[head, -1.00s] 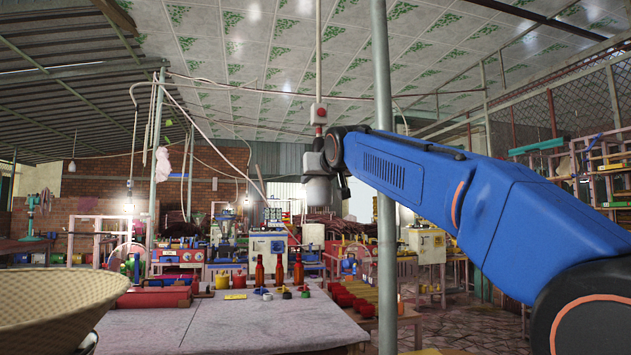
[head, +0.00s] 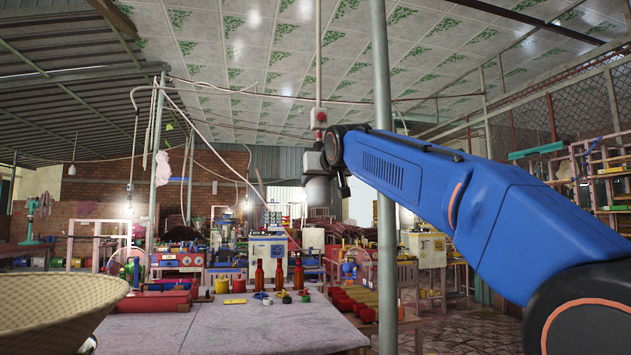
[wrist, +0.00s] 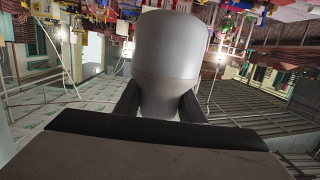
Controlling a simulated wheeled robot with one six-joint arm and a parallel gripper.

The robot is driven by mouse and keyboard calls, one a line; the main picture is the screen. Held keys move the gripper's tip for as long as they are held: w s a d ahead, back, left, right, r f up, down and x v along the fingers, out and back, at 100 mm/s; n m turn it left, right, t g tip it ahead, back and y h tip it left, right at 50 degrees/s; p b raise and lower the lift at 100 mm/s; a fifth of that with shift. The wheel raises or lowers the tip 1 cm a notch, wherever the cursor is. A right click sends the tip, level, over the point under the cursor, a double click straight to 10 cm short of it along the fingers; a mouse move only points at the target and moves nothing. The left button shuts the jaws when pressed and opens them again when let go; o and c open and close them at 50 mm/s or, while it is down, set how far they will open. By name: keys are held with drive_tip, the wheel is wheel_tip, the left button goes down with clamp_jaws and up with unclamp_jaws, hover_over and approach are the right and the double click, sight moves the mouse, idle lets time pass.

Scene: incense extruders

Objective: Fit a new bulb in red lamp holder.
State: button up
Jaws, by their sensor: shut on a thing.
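The lamp holder (head: 319,118), a grey box with a round red part, hangs from the ceiling on a thin vertical rod. My gripper (head: 316,161) is just below it in the head view, at the end of my blue arm. It is shut on a pale grey bulb (head: 318,190), whose wide body hangs below the fingers. In the wrist view my gripper (wrist: 160,105) has its two dark fingers on either side of the narrowing part of the bulb (wrist: 168,50). The bulb's top is hidden by the gripper, and I cannot tell whether it touches the holder.
A vertical pole (head: 384,230) stands close to the right of my gripper. A table (head: 235,328) below carries red bottles (head: 279,275) and small pots. A woven basket (head: 55,305) is at the lower left. Machines fill the back; loose cables hang at the left.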

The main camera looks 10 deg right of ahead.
drive_tip(key=shift+r, duration=0.2)
idle(0.5)
drive_tip(key=shift+s+a+r+n+g+y, duration=0.1)
drive_tip(key=shift+a+n+g+y, duration=0.15)
drive_tip(key=shift+n+y, duration=0.85)
drive_tip(key=shift+a+r+n+g+y, duration=0.2)
drive_tip(key=shift+n+y, duration=0.5)
drive_tip(key=shift+y, duration=0.7)
drive_tip(key=o, duration=1.2)
drive_tip(key=shift+a+f, duration=0.1)
drive_tip(key=v, duration=1.7)
drive_tip(key=shift+s, duration=0.2)
drive_tip(key=shift+f, duration=0.1)
